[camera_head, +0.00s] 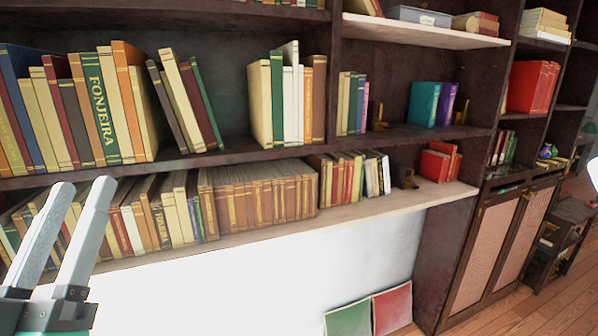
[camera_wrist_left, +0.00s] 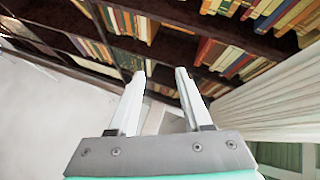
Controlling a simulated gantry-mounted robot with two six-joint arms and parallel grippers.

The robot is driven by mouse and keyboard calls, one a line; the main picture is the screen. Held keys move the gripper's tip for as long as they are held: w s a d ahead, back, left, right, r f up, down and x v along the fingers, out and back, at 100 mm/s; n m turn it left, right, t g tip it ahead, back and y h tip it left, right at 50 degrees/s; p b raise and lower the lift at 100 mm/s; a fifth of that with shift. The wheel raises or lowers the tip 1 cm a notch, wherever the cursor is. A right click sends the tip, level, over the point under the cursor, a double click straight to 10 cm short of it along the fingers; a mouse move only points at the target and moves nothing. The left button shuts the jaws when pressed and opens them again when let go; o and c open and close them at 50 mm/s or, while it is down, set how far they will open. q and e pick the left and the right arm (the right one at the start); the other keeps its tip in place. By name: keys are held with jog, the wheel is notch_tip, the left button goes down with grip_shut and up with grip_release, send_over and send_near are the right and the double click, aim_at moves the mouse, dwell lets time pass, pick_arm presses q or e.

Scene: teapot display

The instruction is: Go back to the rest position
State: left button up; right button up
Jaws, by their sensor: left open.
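My left gripper (camera_head: 83,186) is at the lower left of the head view, its two pale grey fingers pointing up in front of the lower row of books. It is open, with a clear gap and nothing between the fingers. It also shows in the left wrist view (camera_wrist_left: 160,73), fingers apart and empty, with bookshelves behind. My right gripper is in neither view.
A dark wooden bookcase with rows of books (camera_head: 100,100) fills the back. A pale ledge (camera_head: 385,205) runs below the lower books. A green panel (camera_head: 349,319) and a red panel (camera_head: 392,308) lean low down. Wooden floor (camera_head: 565,305) shows at the right.

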pick_arm(q)
jog(key=s+d+r+m+t+h+p, duration=0.1)
jog(key=s+d+r+m+t+h, duration=0.1)
jog(key=s+d+r+m+h, duration=0.4)
notch_tip(320, 180, up, 23)
jog(key=n+p, duration=0.1)
jog(key=p, duration=2.1)
jog(key=shift+w+a+h+p, duration=0.15)
jog(key=shift+w+h+p, duration=0.2)
jog(key=shift+h, duration=0.05)
jog(key=shift+f, duration=0.2)
notch_tip(320, 180, down, 3)
jog(key=b, duration=0.3)
jog(key=shift+y, duration=0.3)
